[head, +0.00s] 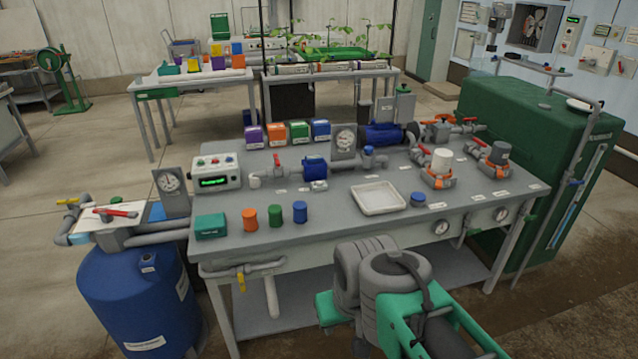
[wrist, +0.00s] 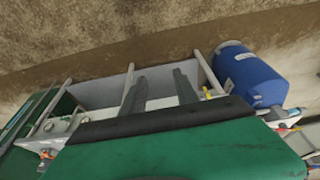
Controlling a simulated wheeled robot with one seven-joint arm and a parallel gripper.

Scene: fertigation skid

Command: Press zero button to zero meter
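The meter (head: 215,173) is a white box with a lit green display, at the left back of the grey skid table in the head view. Small coloured buttons sit on its upper face, one of them red; their labels are too small to read, so I cannot tell which is zero. My gripper (wrist: 160,78) shows in the wrist view as two dark fingers held apart with nothing between them. In the head view my arm is at the bottom right, in front of the table and well away from the meter; the fingertips cannot be made out there. The meter is not recognisable in the wrist view.
On the table (head: 330,215), a teal box (head: 210,226), orange, green and blue containers stand in front of the meter. A dial gauge (head: 171,182) is left of it; a blue pump (head: 315,168) and pipes are right. A white tray (head: 378,198) lies mid-table. A blue tank (head: 135,290) stands left.

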